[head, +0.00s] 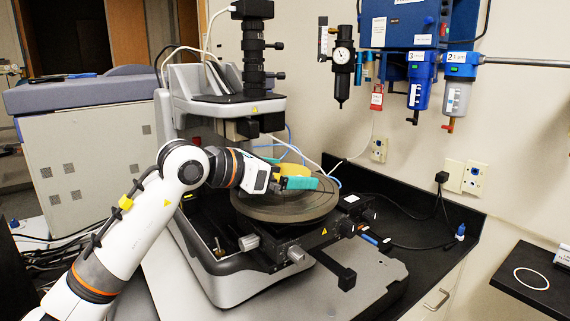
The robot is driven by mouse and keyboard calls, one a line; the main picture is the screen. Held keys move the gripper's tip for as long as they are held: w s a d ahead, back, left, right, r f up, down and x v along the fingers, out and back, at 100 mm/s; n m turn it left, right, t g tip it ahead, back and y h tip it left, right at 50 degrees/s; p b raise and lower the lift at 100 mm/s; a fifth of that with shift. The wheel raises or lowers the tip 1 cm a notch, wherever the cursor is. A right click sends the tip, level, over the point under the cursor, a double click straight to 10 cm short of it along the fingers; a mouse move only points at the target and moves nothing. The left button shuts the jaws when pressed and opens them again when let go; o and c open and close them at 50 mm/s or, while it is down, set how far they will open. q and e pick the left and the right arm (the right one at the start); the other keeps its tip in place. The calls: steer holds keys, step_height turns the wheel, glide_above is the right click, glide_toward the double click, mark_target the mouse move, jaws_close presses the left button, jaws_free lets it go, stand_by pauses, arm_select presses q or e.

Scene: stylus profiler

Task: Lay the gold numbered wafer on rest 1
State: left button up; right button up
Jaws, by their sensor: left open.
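The gold wafer (293,170) shows as a small yellow-gold piece above the round dark stage of the profiler (282,214). Its number cannot be read, and part of it is hidden by my gripper. My left gripper (296,176) reaches in from the left, its teal fingers open, one on the near side of the wafer and one toward the far side. Whether a finger touches the wafer cannot be told. A black shelf (522,297) at the right edge bears a white ring (531,279), possibly rest 1; its label is cut off and unreadable. My right gripper is not in view.
The profiler's column and optical head (252,50) rise behind my gripper. Stage knobs and a black bracket (338,272) stick out in front. Blue filters (421,80) and a gauge (342,54) hang on the wall. Black counter lies between profiler and shelf.

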mark_target(284, 172)
arm_select(q)
steer(key=shift+w+d, duration=0.1)
steer(key=shift+d, duration=0.05)
steer(key=shift+c, duration=0.2)
steer(key=c, duration=0.7)
step_height(284, 172, up, 10)
steer(key=shift+f+b, duration=0.1)
steer(key=shift+b, duration=1.05)
steer(key=shift+o, duration=1.4)
steer(key=c, duration=0.7)
